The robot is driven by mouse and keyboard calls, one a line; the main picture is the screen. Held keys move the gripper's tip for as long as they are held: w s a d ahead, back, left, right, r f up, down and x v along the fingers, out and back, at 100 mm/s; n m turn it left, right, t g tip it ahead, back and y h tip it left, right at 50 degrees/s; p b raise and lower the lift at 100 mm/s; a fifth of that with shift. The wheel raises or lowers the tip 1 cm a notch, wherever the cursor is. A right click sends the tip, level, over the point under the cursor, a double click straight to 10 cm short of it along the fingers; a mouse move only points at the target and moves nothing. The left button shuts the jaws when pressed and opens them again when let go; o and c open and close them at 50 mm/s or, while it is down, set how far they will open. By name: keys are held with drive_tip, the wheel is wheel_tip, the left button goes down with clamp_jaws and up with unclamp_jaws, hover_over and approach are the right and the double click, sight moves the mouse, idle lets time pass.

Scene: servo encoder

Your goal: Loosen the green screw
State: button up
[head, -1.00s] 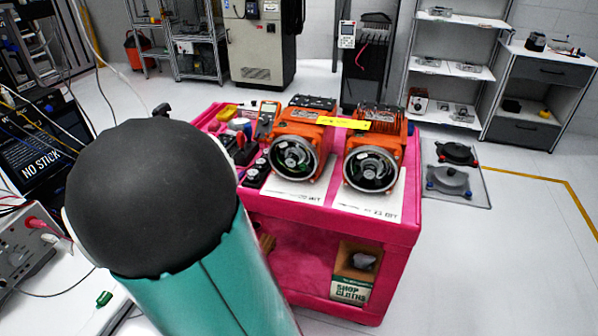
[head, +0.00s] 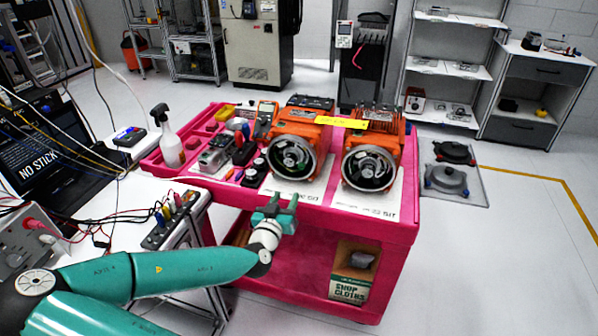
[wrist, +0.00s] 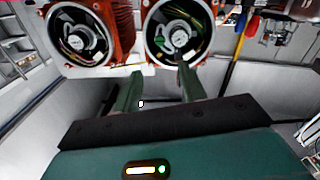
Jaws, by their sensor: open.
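Two orange motors stand on the pink cart, the left motor (head: 300,135) and the right motor (head: 375,150), each with a round open end facing me. In the wrist view the left one appears on the right (wrist: 180,35) and the other on the left (wrist: 80,35). Green bits show inside the left motor's opening (head: 291,158); I cannot tell whether one is the green screw. My gripper (head: 277,203) is open and empty, just in front of the cart's near edge, below the left motor. Its fingers (wrist: 160,72) are apart and point toward the motors, touching neither.
The pink cart (head: 350,228) holds white sheets under the motors, a yellow label (head: 342,122), hand tools (head: 240,145) and a spray bottle (head: 168,137). A cloth box (head: 352,275) sits on its lower shelf. A white bench with cables (head: 130,200) is at left.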

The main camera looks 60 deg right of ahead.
sight(301, 168)
drive_tip(key=d, duration=0.4)
drive_tip(key=w+d, duration=0.1)
drive_tip(key=d, duration=0.4)
drive_tip(key=w+d, duration=0.1)
drive_tip(key=d, duration=0.3)
drive_tip(key=shift+w+d, duration=0.1)
drive_tip(key=shift+d, duration=0.2)
clamp_jaws()
